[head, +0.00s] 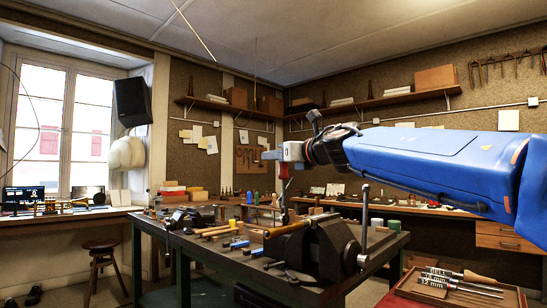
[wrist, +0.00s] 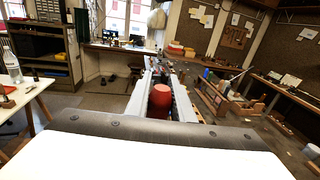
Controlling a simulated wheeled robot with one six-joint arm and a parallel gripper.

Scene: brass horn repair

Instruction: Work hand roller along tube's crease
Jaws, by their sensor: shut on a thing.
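My gripper (head: 285,162) is shut on the red handle of the hand roller (head: 284,187). The handle hangs down from the jaws, and a thin dark shank runs below it toward the bench. In the wrist view, the red handle (wrist: 160,97) sits between the two grey fingers. A brass-coloured tube (head: 288,229) lies nearly level at the dark bench vise (head: 330,246). The roller's lower end is at or just above the tube; I cannot tell whether they touch. The crease is too small to make out.
The vise's upright handle (head: 365,215) rises right of the tube. Wooden rods and blue-handled tools (head: 236,245) lie on the bench to the left. A wooden tray (head: 452,290) with labelled tools is at front right. A stool (head: 101,260) stands by the window bench.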

